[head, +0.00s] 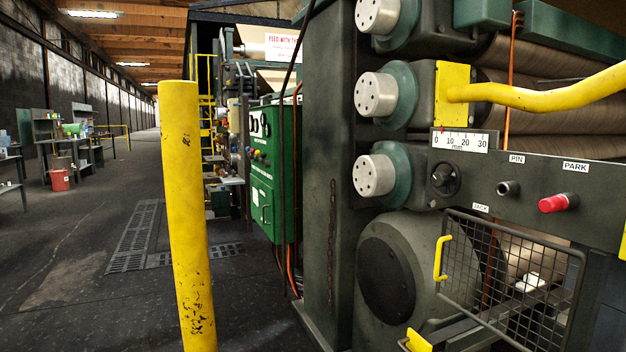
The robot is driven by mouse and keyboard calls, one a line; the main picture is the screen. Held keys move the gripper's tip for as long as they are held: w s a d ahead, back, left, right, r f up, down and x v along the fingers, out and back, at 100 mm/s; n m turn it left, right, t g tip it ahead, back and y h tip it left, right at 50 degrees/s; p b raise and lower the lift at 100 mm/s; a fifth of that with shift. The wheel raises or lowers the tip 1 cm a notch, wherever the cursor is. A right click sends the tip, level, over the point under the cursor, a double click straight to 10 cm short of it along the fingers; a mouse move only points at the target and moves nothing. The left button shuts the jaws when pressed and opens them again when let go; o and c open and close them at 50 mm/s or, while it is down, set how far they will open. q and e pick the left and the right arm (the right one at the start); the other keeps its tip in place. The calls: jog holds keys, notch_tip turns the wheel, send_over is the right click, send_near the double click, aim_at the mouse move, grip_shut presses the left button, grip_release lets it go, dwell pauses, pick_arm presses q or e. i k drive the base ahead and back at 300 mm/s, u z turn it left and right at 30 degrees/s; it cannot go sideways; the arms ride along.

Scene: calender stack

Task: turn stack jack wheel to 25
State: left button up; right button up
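A small dark round wheel (446,179) sits on the grey machine panel, up and left of a "JACK" label (480,207). A white mm scale (460,142) marked 0, 10, 20 and 30 is above the wheel. A small red mark shows at the scale's top edge near the 0 end; its exact reading is too small to tell. Neither of my grippers is in view, and nothing touches the wheel.
A socket (508,188) under "PIN" and a red knob (558,203) under "PARK" are right of the wheel. A mesh guard (516,280) hangs below. A yellow curved bar (545,98) crosses above. A yellow post (186,215) stands left, with open floor beyond.

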aim_at(438, 179)
jog(key=u, duration=0.2)
jog(key=i, duration=1)
